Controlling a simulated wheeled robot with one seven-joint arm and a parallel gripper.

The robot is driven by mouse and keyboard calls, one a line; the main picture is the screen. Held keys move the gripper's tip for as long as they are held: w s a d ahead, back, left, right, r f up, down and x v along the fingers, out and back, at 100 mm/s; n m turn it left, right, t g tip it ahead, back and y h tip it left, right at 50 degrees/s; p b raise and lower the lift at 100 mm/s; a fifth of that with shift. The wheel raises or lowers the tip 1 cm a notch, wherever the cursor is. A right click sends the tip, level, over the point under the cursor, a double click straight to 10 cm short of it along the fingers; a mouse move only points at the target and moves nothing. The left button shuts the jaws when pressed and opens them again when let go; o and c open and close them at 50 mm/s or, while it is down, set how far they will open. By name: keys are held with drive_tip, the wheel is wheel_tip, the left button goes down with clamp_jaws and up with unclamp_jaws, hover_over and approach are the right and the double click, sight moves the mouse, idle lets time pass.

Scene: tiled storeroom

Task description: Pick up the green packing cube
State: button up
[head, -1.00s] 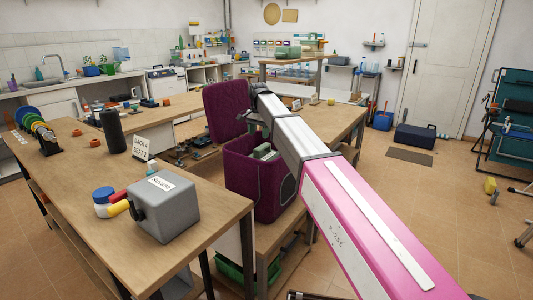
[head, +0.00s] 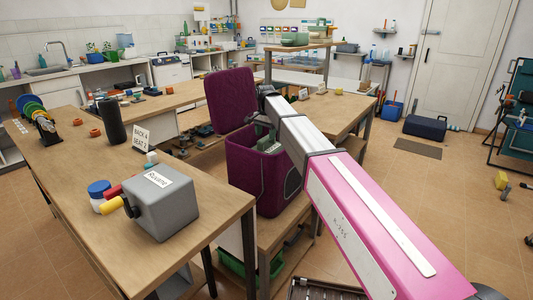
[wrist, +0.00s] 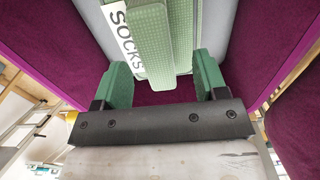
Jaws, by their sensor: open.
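The green packing cube (wrist: 152,40) has a white label reading "SOCKS" in the wrist view. It lies inside an open purple suitcase (head: 255,180), whose lid (head: 230,98) stands raised on the left. In the head view my arm reaches over the suitcase, and little of the green inside (head: 268,146) shows. My gripper (wrist: 163,68) is open, with its two green fingers apart. One finger is at the left and one at the right of the cube's near end. I cannot tell whether either finger touches it.
A wooden bench (head: 90,220) at the left carries a grey box (head: 166,203), jars and a "RACK 4 SEAT 2" sign (head: 141,139). A dark blue case (head: 425,127) stands on the floor near the door. The tiled floor on the right is mostly clear.

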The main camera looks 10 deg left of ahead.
sight(266, 137)
wheel_tip(266, 137, down, 4)
drive_tip(key=shift+d+r, duration=0.1)
drive_tip(key=shift+d, duration=0.05)
clamp_jaws()
drive_tip(key=shift+r, duration=0.1)
